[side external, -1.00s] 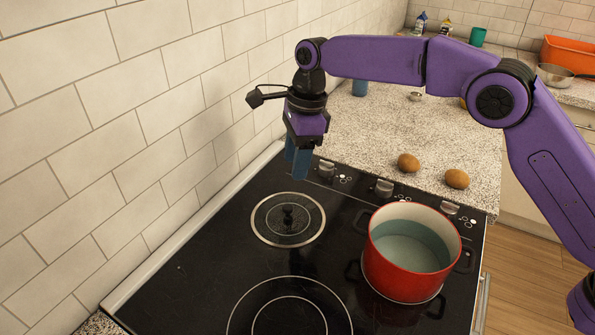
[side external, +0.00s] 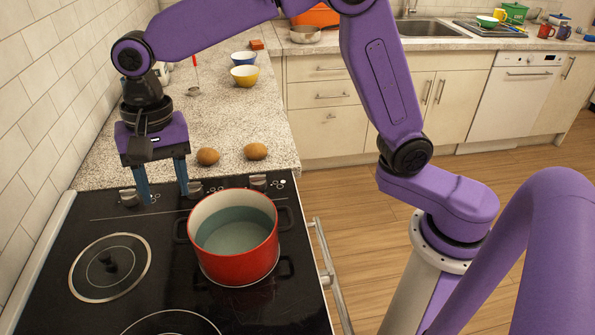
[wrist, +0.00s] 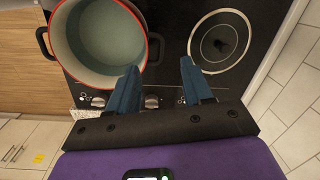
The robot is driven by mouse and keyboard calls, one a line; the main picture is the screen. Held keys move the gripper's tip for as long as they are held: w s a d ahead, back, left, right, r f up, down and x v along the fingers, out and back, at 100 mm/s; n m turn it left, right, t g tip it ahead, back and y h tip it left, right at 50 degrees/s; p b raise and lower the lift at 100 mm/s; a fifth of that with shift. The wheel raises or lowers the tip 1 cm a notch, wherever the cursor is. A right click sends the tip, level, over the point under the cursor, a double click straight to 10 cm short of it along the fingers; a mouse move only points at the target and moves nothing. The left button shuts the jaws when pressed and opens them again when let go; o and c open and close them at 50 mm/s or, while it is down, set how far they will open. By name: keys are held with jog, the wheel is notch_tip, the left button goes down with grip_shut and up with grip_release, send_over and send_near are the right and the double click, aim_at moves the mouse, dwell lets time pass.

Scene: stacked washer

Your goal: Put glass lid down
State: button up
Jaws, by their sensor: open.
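The glass lid (side external: 110,268) lies flat on the black stove top, at the left, with a dark knob in its middle and a pale rim. It also shows in the wrist view (wrist: 220,42), at upper right. My gripper (side external: 164,196) is open and empty, with its two blue fingers apart over the stove's row of control knobs. It is beyond the lid and to its right, not touching it. In the wrist view my gripper (wrist: 160,68) has nothing between its fingers. The red pot (side external: 240,265) stands on the stove, right of the lid, uncovered, with bluish water inside.
The stove top (side external: 60,318) has another burner ring in front. Two brown round items (side external: 208,156) lie on the speckled counter behind the knobs. A yellow bowl (side external: 244,76) and a blue bowl (side external: 243,59) stand farther back. The tiled wall (side external: 40,110) borders the left side.

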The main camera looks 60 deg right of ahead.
jog(key=s+d+f+n, duration=0.2)
jog(key=s+d+n, duration=0.7)
jog(key=s+d, duration=0.3)
jog(key=s+d+f+n, duration=0.2)
jog(key=s+d+n, duration=0.7)
jog(key=s+d, duration=0.3)
jog(key=shift+d+f+h, duration=0.2)
jog(key=shift+f+h, duration=0.1)
